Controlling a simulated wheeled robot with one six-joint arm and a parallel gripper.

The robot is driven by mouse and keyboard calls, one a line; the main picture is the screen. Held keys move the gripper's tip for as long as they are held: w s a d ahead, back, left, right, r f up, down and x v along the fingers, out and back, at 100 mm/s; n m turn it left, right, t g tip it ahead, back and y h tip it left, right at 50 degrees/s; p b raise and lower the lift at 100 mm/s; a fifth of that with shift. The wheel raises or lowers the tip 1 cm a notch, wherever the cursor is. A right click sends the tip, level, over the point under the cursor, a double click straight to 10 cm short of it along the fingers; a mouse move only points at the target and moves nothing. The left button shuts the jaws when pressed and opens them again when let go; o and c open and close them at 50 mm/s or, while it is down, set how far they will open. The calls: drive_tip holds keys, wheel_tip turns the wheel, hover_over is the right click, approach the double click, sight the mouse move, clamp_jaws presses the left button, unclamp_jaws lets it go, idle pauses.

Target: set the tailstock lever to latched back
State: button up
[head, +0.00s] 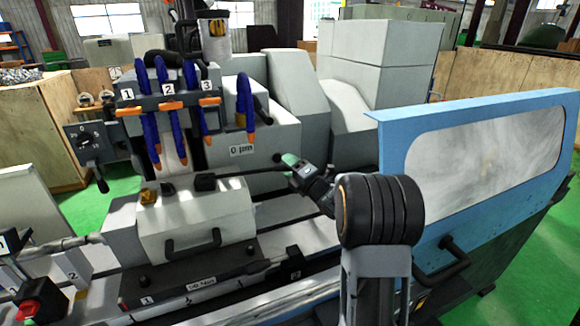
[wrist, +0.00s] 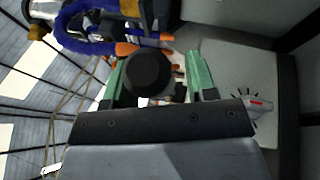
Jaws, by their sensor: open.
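The tailstock lever (head: 248,174) is a thin dark rod. It runs right from a black hub (head: 205,182) on top of the pale tailstock housing (head: 195,215) to my gripper. My gripper (head: 289,162) has green fingertips and is at the lever's right end. In the wrist view a round black knob (wrist: 148,73) shows between the two spread green fingers of my gripper (wrist: 157,76). The knob is closer to the left finger, with a gap to the right one. Whether it touches a finger, I cannot tell. The lever's rod is hidden behind the knob there.
Blue hoses with orange tips (head: 163,110), numbered 1 to 3, hang above left. A grey machine body (head: 262,130) stands behind the lever. A blue door with a window (head: 400,150) closes the right side. A dial with a red pointer (wrist: 258,102) shows in the wrist view.

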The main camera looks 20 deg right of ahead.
drive_tip(key=shift+c, duration=0.4)
clamp_jaws()
drive_tip(key=shift+f, duration=0.1)
